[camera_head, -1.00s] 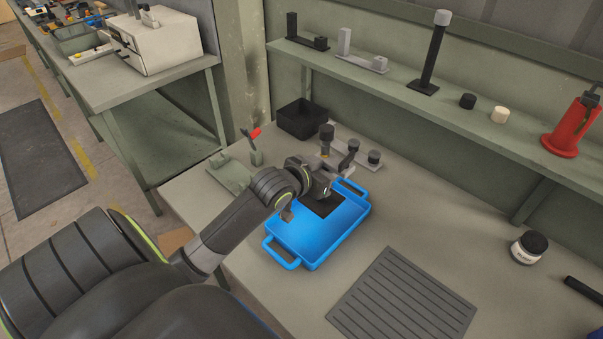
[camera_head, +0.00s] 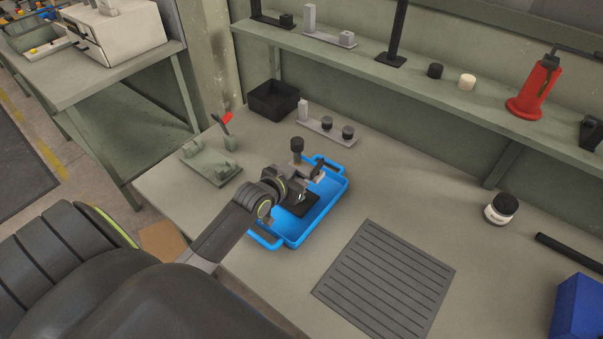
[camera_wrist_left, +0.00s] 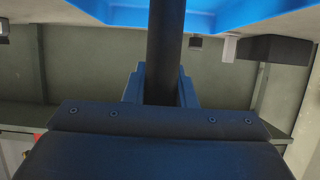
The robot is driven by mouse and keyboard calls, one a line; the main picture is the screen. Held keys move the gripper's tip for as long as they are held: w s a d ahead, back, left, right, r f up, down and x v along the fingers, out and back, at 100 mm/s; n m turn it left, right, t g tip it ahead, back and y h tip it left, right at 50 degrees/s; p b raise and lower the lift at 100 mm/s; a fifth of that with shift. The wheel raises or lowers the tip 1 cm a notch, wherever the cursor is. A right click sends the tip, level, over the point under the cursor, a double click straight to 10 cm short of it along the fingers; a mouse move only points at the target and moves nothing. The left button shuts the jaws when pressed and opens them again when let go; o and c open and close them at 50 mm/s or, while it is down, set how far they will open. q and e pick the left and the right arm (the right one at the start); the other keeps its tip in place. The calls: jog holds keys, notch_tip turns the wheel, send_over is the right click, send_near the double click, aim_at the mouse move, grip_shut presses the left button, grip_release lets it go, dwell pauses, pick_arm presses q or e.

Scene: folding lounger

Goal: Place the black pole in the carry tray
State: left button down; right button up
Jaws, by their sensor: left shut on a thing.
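The blue carry tray (camera_head: 322,212) lies on the workbench in the head view, with a loop handle at each end. My left gripper (camera_head: 300,184) is over it and shut on the black pole. The pole stands upright; its shaft (camera_wrist_left: 165,45) runs between the fingers in the left wrist view. Its dark base plate (camera_head: 299,206) shows low within the tray's outline. I cannot tell whether the plate touches the tray floor. The wrist and fingers hide part of the shaft. The tray's edge (camera_wrist_left: 220,14) also shows in the left wrist view. My right gripper is not in view.
A black bin (camera_head: 273,100), a grey bracket with dark knobs (camera_head: 329,126) and a green fixture (camera_head: 211,161) stand behind and left of the tray. A grooved grey mat (camera_head: 385,280) lies at right. The shelf (camera_head: 430,87) runs along the wall.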

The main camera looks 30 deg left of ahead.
pick_arm(q)
jog(key=c, duration=1.6)
grip_release()
jog(key=shift+a+f, duration=0.1)
jog(key=shift+f, duration=0.1)
jog(key=shift+o, duration=2.1)
jog(key=shift+r, duration=0.25)
jog(key=shift+s, duration=0.3)
jog(key=v, duration=1.1)
jog(key=shift+s, duration=0.2)
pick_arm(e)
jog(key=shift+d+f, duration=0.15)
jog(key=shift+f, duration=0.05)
